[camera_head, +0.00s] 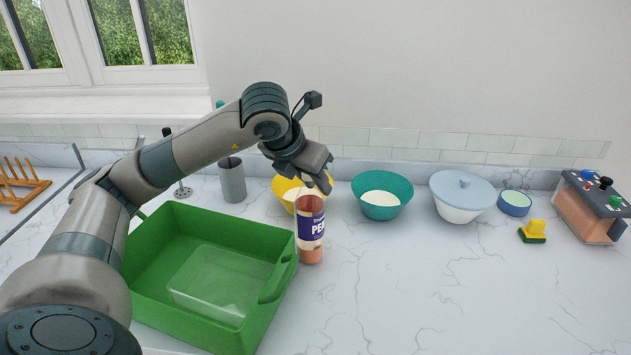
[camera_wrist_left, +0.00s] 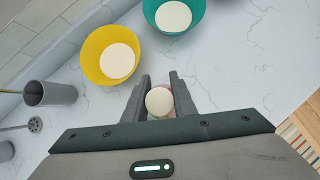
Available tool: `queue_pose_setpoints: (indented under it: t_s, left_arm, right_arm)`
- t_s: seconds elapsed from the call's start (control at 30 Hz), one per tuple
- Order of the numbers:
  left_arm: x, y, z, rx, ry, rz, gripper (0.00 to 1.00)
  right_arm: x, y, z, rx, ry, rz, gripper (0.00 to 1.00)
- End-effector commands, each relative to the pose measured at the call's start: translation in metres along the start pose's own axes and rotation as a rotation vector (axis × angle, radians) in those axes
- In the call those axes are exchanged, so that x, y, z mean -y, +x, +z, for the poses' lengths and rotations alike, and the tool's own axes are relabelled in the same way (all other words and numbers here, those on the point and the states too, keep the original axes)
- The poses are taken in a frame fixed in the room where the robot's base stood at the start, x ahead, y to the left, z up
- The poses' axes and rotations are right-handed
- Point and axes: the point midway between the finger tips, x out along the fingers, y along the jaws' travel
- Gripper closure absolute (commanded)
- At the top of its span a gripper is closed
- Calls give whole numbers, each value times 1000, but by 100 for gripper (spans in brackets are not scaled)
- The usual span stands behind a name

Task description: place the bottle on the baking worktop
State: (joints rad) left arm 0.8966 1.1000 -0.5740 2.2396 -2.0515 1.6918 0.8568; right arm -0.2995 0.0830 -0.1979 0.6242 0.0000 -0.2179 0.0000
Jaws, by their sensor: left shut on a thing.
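The bottle (camera_head: 311,232) is clear with a salmon-coloured content and a dark purple and cream label. It is upright over the marble worktop (camera_head: 400,285), just right of the green crate; I cannot tell whether its base touches the surface. My left gripper (camera_head: 318,187) is above it and shut on its top. In the left wrist view the round pale cap (camera_wrist_left: 159,101) sits between the two fingers (camera_wrist_left: 160,98). My right gripper is in neither view.
The green crate (camera_head: 160,290) holds a clear container (camera_head: 222,283). Behind stand a grey cup (camera_head: 232,182), a yellow bowl (camera_head: 284,189), a teal bowl (camera_head: 382,194) and a lidded bowl (camera_head: 462,194). A sponge (camera_head: 533,232) lies right. The front right worktop is clear.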

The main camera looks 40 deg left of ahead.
Motion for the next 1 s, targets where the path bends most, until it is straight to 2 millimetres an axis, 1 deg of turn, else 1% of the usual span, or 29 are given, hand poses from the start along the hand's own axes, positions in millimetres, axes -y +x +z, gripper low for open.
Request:
queue_pose_setpoints:
  t_s: [0.23, 0.27, 0.3, 0.33, 0.73, 0.87, 0.93, 1.0]
  left_arm:
    - [0, 0, 0, 3, 0, 0, 100]
    - [0, 1, -1, 0, 0, 0, 73]
    - [0, 1, 0, 0, 0, 0, 64]
    - [0, 1, 0, 0, 0, 0, 57]
    - [0, 0, 0, 0, 0, 0, 57]
    - [0, -2, 1, 0, 0, 0, 57]
    - [0, -7, 1, 4, 0, 0, 57]
    - [0, -17, 1, 5, 1, -1, 57]
  right_arm:
    - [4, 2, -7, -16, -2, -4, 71]
    - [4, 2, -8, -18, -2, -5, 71]
    - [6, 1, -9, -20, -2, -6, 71]
    - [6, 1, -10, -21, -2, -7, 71]
    - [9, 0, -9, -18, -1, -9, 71]
    - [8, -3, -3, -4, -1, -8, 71]
    - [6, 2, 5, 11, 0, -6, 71]
    - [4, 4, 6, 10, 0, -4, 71]
